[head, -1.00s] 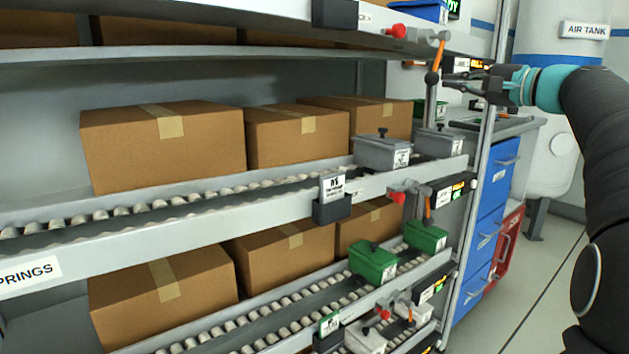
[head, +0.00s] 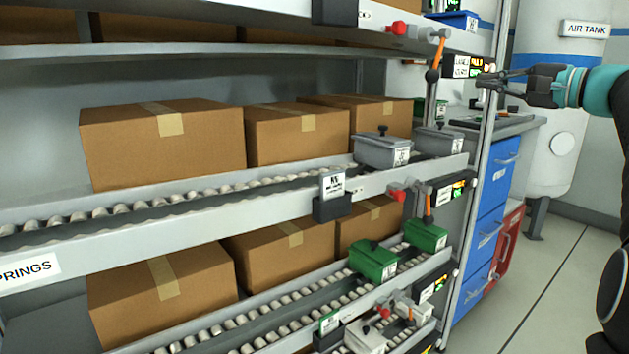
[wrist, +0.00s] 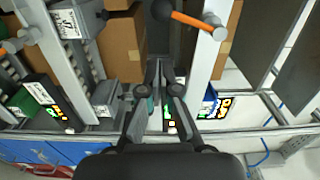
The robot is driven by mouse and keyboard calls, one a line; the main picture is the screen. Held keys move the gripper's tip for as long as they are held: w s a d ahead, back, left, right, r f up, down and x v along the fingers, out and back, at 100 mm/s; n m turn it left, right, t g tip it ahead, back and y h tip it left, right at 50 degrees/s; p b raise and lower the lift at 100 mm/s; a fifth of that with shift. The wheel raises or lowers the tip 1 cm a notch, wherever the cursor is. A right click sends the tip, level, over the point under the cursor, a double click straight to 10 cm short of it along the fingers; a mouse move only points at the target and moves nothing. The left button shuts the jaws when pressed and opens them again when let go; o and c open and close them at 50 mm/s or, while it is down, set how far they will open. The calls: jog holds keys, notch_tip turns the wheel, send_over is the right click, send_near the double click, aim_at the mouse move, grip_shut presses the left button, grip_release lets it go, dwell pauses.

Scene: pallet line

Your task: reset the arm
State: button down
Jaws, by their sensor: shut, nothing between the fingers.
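My gripper (head: 486,79) is at the right of the head view, held out level in front of the rack's front post, with its fingers pointing left. The fingers are together and nothing is held. It also shows in the wrist view (wrist: 160,68), with the two fingertips close together in the middle. My arm comes in from the right edge of the head view, partly cut off.
A roller rack (head: 130,237) with cardboard boxes (head: 162,145), grey bins (head: 382,151) and green bins (head: 373,262) fills the left. An orange-handled lever (head: 437,58) is left of my gripper. Blue drawers (head: 490,210) and an air tank (head: 550,150) stand behind. Floor at right is clear.

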dwell(0.3)
jog(key=d+f+m+g+h, duration=0.15)
jog(key=d+f+h, duration=0.25)
jog(key=f, duration=0.9)
jog(key=s+a+f+g+h, duration=0.2)
jog(key=s+a+f+g, duration=0.15)
jog(key=f, duration=0.55)
jog(key=s+a+f+n+g+h, duration=0.1)
jog(key=s+a+f+n, duration=0.5)
jog(key=s, duration=0.7)
jog(key=s+a+f+n+g+h, duration=0.2)
jog(key=s+a+f+n+h, duration=0.2)
jog(key=s+a+f, duration=0.7)
jog(key=s+n+p, duration=0.1)
jog(key=s+n, duration=0.1)
jog(key=s, duration=0.1)
jog(key=shift+s+g, duration=0.15)
jog(key=shift+g, duration=0.15)
jog(key=shift+a, duration=0.15)
